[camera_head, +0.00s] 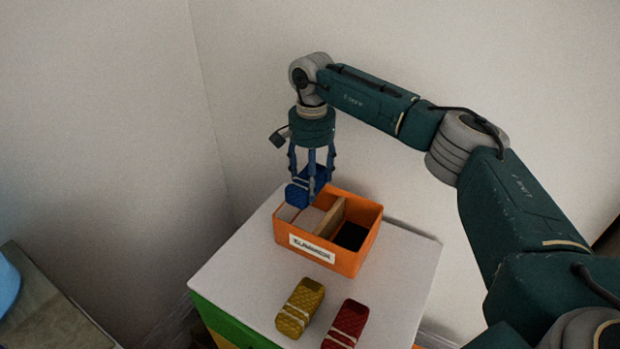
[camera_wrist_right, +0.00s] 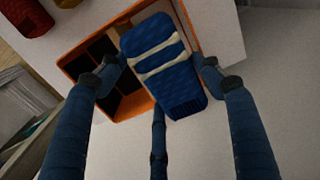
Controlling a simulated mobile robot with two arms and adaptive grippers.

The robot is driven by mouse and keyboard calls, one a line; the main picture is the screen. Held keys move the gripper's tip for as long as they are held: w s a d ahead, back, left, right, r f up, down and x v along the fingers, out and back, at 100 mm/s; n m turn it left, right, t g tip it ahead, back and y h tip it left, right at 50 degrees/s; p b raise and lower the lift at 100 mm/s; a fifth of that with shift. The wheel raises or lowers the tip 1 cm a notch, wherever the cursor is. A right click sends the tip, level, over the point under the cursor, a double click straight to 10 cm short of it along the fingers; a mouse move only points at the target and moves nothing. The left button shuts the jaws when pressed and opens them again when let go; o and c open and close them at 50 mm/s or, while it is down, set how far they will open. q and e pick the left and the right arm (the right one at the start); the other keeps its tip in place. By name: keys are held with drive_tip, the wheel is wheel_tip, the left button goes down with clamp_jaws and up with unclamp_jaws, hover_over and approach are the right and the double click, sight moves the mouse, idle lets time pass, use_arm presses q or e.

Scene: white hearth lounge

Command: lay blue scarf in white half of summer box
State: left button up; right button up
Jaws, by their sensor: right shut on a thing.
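The blue scarf (camera_head: 297,196) is a folded bundle with pale bands. My right gripper (camera_head: 312,188) points down and is shut on it, holding it over the white half at the left of the orange summer box (camera_head: 344,256). In the right wrist view the scarf (camera_wrist_right: 158,62) sits tilted between the fingers of the gripper (camera_wrist_right: 158,78), partly covering the box (camera_wrist_right: 72,66). A tan divider (camera_head: 331,217) parts the white half (camera_head: 307,219) from the black half (camera_head: 351,236). Whether the scarf touches the box is unclear. My left gripper is out of view.
The box stands on a white-topped cabinet (camera_head: 231,272) against the walls. A yellow folded scarf (camera_head: 300,307) and a red one (camera_head: 346,325) lie in front of the box. A grey wooden surface (camera_head: 50,315) with a blue object (camera_head: 6,283) is at the lower left.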

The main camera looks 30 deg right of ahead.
wheel_tip(320, 180, down, 2)
drive_tip(key=shift+f+b, duration=0.1)
drive_tip(key=shift+b, duration=0.55)
drive_tip(key=shift+f+b, duration=0.85)
drive_tip(key=shift+f, duration=0.9)
drive_tip(key=o, duration=1.2)
drive_tip(key=shift+o, duration=0.2)
wheel_tip(320, 180, up, 12)
